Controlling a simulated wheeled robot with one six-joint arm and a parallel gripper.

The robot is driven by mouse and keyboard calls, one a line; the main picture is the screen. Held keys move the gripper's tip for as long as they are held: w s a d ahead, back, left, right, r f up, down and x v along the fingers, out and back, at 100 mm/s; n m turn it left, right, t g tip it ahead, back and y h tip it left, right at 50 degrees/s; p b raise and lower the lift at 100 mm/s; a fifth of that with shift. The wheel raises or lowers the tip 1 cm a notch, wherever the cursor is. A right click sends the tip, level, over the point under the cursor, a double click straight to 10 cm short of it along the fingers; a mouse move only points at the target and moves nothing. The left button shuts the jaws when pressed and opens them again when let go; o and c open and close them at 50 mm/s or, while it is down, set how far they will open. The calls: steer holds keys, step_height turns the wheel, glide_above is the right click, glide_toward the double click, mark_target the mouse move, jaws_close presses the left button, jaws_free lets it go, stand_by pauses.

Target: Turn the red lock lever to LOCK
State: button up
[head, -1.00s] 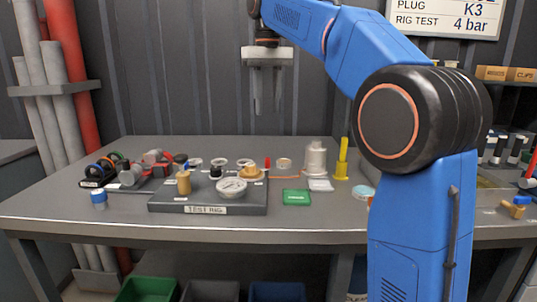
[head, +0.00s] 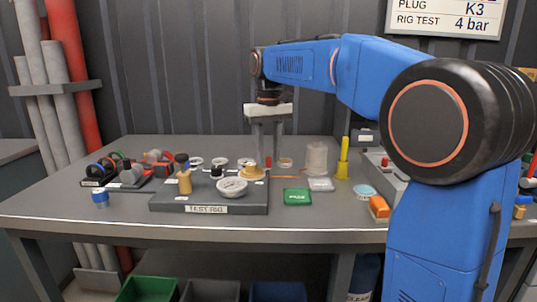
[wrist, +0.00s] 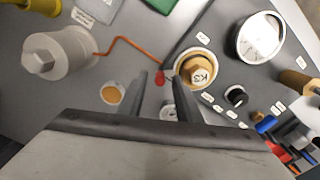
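The red lock lever (head: 268,161) is a small red piece at the right rear of the grey test rig (head: 160,205). In the wrist view the red lever (wrist: 160,78) shows between my fingertips, beside the brass K3 plug (wrist: 196,70). My gripper (head: 266,154) points down at the rig's rear right edge. Its two fingers are apart, one on each side of the lever in the picture. The wrist view also shows my gripper (wrist: 163,80) open. Whether a finger touches the lever, and the LOCK marking, I cannot tell.
A pressure gauge (head: 232,187) and several knobs stand on the rig. A pale hex-topped cylinder (head: 316,158), a yellow post (head: 343,160) and a green card (head: 297,196) are to the right. An orange rod (wrist: 125,43) lies close to my fingers. The bench front is mostly clear.

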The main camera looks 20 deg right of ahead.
steer(key=shift+f, duration=0.15)
jaws_close()
